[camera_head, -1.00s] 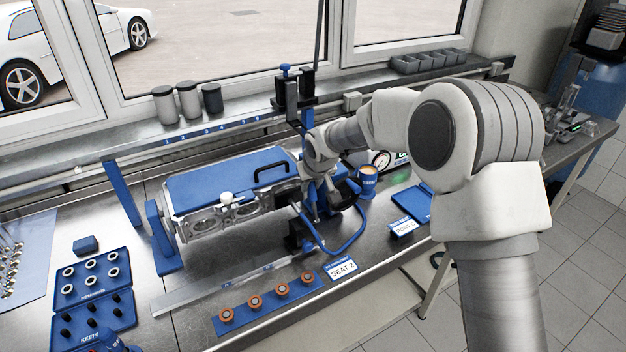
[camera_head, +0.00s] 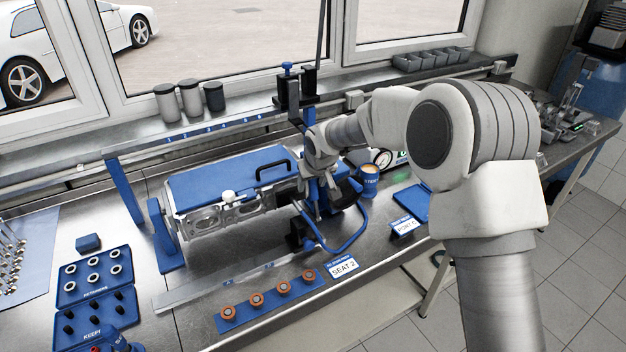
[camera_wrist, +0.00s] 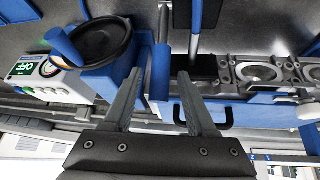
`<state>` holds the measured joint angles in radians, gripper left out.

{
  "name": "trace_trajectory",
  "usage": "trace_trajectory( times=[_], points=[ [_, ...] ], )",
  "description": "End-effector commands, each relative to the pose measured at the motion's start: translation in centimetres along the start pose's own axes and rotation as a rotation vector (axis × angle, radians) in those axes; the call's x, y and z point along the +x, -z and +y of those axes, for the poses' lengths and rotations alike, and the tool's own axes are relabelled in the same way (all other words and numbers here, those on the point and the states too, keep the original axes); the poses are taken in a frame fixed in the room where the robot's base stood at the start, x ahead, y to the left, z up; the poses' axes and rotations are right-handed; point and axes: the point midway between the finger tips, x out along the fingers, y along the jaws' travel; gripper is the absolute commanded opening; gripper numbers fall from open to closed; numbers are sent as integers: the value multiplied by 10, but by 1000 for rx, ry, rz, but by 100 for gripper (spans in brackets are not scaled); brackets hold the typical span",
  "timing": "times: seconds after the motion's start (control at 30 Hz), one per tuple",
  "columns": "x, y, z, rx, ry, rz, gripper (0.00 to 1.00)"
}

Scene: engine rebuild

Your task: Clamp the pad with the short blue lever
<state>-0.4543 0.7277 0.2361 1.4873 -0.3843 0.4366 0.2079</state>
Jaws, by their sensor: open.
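In the wrist view a short blue lever (camera_wrist: 160,72) stands between the fingertips of my gripper (camera_wrist: 160,82). The fingers are open, one on each side of it; I cannot tell whether either touches it. A round black part (camera_wrist: 103,40), possibly the pad, sits in a blue holder beside the left finger. In the head view my gripper (camera_head: 322,205) is at the right end of the engine head (camera_head: 238,213), among the blue clamp parts. My wrist and these parts hide the lever and pad there.
A blue hose (camera_head: 350,240) loops in front of the clamp. A blue cup (camera_head: 368,183) and a gauge unit (camera_wrist: 50,70) stand close by. A blue post (camera_head: 309,120) rises behind.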

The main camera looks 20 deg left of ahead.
Motion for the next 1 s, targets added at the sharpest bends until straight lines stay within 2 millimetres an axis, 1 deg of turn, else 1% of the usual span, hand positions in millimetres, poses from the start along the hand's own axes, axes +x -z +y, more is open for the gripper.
trace_trajectory(
  times=[0.13,0.27,0.8,0.9,1.0],
  points=[
    [-9,0,0,0,0,1,57],
    [-28,1,1,2,-1,3,57],
    [-137,0,1,0,-2,3,57],
    [-153,0,0,1,-1,3,57],
    [-165,0,0,-1,-1,1,57]
  ],
)
